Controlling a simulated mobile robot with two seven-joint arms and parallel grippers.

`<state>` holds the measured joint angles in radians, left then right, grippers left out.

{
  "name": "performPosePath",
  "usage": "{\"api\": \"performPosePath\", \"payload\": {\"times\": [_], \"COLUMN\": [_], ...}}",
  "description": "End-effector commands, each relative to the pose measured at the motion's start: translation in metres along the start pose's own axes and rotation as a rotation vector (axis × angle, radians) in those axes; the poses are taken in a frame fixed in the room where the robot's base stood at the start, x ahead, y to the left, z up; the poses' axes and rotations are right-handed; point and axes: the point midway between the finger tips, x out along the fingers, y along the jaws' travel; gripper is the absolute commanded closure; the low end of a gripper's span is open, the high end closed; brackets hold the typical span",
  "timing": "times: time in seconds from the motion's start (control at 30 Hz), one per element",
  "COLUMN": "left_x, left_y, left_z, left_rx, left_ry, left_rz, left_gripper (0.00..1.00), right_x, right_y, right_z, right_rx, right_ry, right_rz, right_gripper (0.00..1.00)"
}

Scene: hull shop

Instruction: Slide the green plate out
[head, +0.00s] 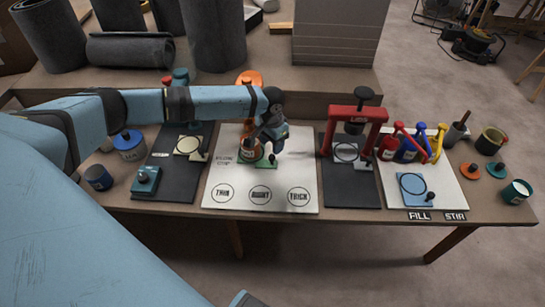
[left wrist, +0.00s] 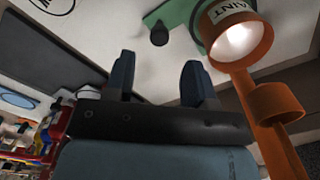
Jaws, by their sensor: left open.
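The green plate (head: 265,165) lies on the white sheet below the orange flow cup stand, with a dark knob (head: 272,158) on it. In the left wrist view, the green plate (left wrist: 172,16) shows partly at the top, with its knob (left wrist: 159,36) standing beyond my fingers. The orange cup (left wrist: 236,38) is at its right there and hides part of it. My left gripper (head: 272,143) is over the sheet, close to the plate and knob. Its two fingers (left wrist: 157,75) are apart with nothing between them. My right gripper is not in view.
The orange stand's post (left wrist: 270,120) is close beside my left gripper. A red press (head: 353,130) stands to the right on a dark mat. Colored bottles (head: 405,148) stand farther right. The sheet's front, with circles (head: 260,195), is clear of objects.

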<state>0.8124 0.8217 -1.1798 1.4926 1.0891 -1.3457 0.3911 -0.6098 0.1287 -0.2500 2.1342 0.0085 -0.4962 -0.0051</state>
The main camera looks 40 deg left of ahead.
Motion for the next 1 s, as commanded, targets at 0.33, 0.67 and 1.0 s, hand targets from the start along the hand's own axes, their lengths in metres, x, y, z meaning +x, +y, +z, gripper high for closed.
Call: {"api": "performPosePath", "payload": {"times": [0.33, 0.67, 1.0], "left_x": [0.054, 0.059, 0.059], "left_y": [0.0, 0.0, 0.0], "left_z": [0.0, 0.0, 0.0], "left_rx": [0.001, 0.001, 0.001], "left_ry": [0.0, 0.002, 0.002], "left_rz": [-0.001, 0.0, 0.0], "left_gripper": [0.5, 0.5, 1.0], "right_x": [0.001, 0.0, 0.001], "right_y": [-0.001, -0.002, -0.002], "right_z": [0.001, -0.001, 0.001], "right_rx": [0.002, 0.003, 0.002], "right_ry": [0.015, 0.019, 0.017], "right_rz": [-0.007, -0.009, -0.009], "right_gripper": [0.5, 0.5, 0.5]}}
